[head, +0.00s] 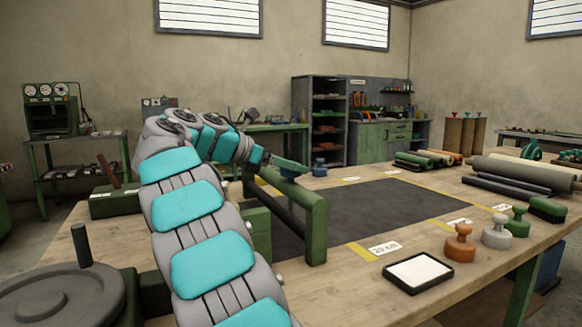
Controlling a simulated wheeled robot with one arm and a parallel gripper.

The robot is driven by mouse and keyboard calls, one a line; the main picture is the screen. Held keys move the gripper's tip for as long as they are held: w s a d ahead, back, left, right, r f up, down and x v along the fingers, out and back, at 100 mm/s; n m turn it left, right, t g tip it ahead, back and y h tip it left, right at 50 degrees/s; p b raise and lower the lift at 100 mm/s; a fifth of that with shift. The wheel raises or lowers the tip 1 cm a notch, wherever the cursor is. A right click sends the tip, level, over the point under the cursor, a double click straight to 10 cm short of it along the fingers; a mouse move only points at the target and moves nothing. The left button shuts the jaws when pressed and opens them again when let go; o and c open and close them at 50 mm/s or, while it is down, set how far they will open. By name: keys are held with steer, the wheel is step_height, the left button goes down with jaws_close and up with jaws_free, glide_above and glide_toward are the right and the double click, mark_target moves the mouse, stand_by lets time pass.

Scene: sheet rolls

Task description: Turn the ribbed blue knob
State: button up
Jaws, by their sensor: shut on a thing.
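A small blue knob (290,174) shows right at the fingertips, on top of the green frame (316,215). My gripper is shut on it. Its ribs are too small to see, and part of it is hidden by the gripper. How far it is turned cannot be told.
Another blue knob-shaped piece (319,168) stands just right of my gripper. Orange (460,245), grey (497,233) and green (517,222) handled pieces stand at the right, near a white pad (418,272). A dark mat (385,209) covers the bench middle. Rolls (525,172) lie at far right.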

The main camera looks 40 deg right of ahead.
steer(key=shift+w+r+m, duration=0.1)
steer(key=shift+r+m, duration=0.05)
steer(key=shift+m, duration=0.15)
steer(key=shift+m+g, duration=0.3)
steer(key=shift+g, duration=0.3)
steer(key=shift+f+y, duration=0.3)
steer(key=o, duration=1.4)
steer(key=shift+c, duration=0.2)
steer(key=shift+a, duration=0.1)
